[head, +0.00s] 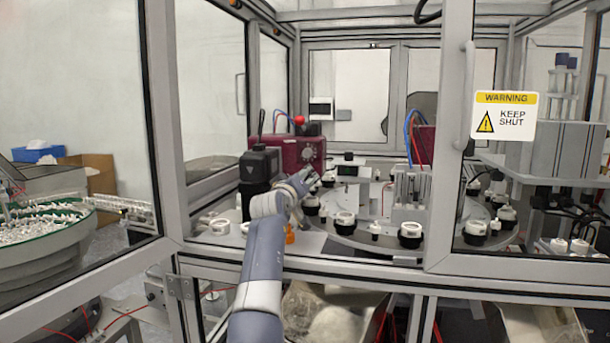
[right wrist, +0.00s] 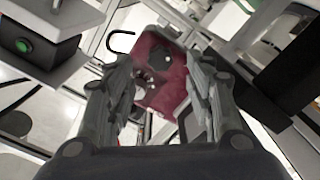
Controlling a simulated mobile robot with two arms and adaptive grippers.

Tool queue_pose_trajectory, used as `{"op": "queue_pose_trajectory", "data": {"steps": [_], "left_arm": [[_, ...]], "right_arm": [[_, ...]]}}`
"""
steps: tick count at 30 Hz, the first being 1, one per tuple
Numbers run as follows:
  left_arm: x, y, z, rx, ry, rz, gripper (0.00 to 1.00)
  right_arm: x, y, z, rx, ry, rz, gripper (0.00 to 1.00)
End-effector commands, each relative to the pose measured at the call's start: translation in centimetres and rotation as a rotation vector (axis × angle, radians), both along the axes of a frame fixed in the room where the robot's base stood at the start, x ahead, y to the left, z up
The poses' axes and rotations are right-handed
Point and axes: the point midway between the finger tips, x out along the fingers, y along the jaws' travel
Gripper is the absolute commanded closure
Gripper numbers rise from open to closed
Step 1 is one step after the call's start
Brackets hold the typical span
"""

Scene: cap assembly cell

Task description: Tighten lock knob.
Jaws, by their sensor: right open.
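My right arm reaches through the open front of the cell. Its gripper (head: 305,181) is over the near left edge of the round table and also shows in the right wrist view (right wrist: 150,75). The fingers are spread with nothing between them. A dark red box (head: 290,150) with a round grey dial on its face stands behind the gripper; the box (right wrist: 170,92) shows beyond the fingers in the right wrist view. A small orange knob (head: 290,236) sits below the forearm's right side. I cannot tell which part is the lock knob. My left gripper is not in view.
A black device (head: 258,166) stands close left of the gripper. The round table (head: 365,232) carries several black holders with white caps. A framed door panel (head: 458,150) with a warning sign (head: 504,115) bounds the opening on the right.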

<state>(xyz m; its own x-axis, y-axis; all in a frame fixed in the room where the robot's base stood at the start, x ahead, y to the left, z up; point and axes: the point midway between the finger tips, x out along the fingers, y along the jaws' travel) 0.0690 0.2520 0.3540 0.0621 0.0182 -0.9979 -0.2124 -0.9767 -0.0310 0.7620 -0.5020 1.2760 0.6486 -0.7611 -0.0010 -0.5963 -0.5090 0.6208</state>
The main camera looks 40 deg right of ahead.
Motion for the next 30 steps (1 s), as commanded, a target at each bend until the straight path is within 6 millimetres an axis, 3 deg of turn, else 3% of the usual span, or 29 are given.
{"op": "queue_pose_trajectory", "data": {"steps": [10,25,30], "left_arm": [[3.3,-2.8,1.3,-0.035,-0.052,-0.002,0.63],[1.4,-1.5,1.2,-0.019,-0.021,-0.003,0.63],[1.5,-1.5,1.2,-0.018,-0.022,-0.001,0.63]], "right_arm": [[2.6,-3.0,0.2,-0.001,0.000,0.001,0.51],[3.2,-3.7,0.0,0.001,-0.001,0.001,0.51],[3.2,-3.7,0.0,0.001,-0.001,0.001,0.87]]}}
